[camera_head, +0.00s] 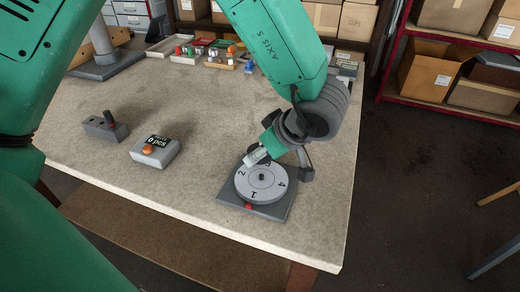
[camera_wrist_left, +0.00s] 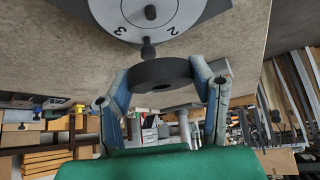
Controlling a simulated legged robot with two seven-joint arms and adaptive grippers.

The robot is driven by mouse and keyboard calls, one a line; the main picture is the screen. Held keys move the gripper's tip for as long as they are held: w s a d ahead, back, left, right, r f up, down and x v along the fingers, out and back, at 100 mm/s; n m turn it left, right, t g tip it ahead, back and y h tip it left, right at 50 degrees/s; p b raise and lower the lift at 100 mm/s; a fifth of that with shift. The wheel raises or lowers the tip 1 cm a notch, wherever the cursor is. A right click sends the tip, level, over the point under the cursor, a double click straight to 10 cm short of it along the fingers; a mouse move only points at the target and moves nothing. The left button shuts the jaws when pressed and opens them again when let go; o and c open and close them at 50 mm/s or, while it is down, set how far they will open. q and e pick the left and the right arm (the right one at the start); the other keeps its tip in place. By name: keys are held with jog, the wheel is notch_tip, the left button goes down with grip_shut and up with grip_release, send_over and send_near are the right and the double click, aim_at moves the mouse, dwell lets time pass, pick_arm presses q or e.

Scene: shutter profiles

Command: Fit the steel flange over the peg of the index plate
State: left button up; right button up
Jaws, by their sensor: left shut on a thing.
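The index plate (camera_head: 226,194) is a dark square base with a light round dial (camera_head: 276,192) numbered around its face, near the table's front right. A short dark peg stands at the dial's middle (camera_head: 262,177); it also shows in the wrist view (camera_wrist_left: 150,12). The steel flange (camera_wrist_left: 160,72) is a dark grey ring with a hole. My left gripper (camera_wrist_left: 164,95) is shut on it, one finger on each side. The gripper (camera_head: 262,155) is at the dial's far edge, so the flange is beside the peg, not around it. My right gripper is not in view.
A dark stud (camera_wrist_left: 148,50) stands out at the dial's edge, close to the flange. A counter box (camera_head: 155,150) reading "0 pcs" and a small grey block (camera_head: 105,127) lie left. Trays of small parts (camera_head: 205,50) stand at the back. The table's front left is clear.

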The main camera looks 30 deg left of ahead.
pick_arm(q)
jog(key=shift+d+f+m+t+y, duration=0.4)
jog(key=shift+d+t+y, duration=0.1)
jog(key=shift+y, duration=0.1)
jog(key=shift+a+f, duration=0.1)
jog(key=shift+a, duration=0.65)
jog(key=shift+p, duration=0.5)
jog(key=f, duration=0.1)
jog(key=d+f+b, duration=0.1)
jog(key=f, duration=0.1)
jog(key=shift+w+d+f+b, duration=0.1)
jog(key=shift+d+b, duration=0.15)
jog(key=shift+b, duration=0.05)
jog(key=shift+a+f, duration=0.25)
jog(key=shift+f, duration=0.35)
jog(key=shift+a+f, duration=0.3)
jog(key=shift+a, duration=0.05)
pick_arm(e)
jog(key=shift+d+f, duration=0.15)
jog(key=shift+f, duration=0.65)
